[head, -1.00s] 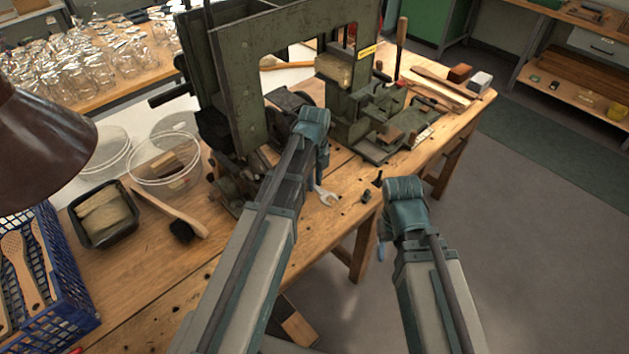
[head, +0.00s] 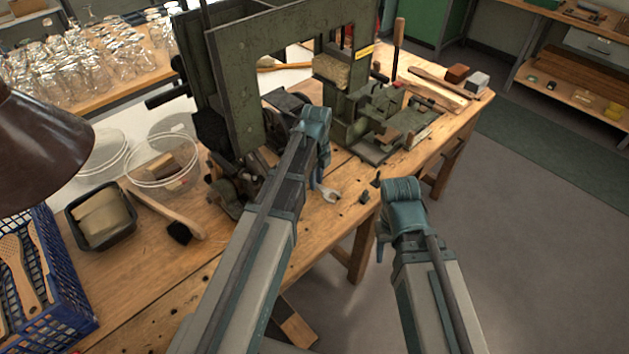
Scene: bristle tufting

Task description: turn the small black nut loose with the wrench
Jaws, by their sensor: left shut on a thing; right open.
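My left gripper (head: 319,179) is low over the front part of the wooden bench, beside the green machine. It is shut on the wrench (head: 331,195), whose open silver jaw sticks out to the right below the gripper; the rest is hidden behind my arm. Two small black parts are right of the wrench jaw: a stubby one (head: 364,197) and an upright one (head: 377,179). I cannot tell which is the nut. The wrench jaw looks apart from both. My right gripper (head: 381,236) is open, in front of the bench edge, its fingers mostly hidden by its own wrist.
The green machine (head: 236,90) stands close behind my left gripper. A brush (head: 165,212), a black tray (head: 76,217), clear round tubs (head: 161,172) and a blue crate (head: 62,290) are to the left. A wooden handle (head: 398,48) stands upright at the back right.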

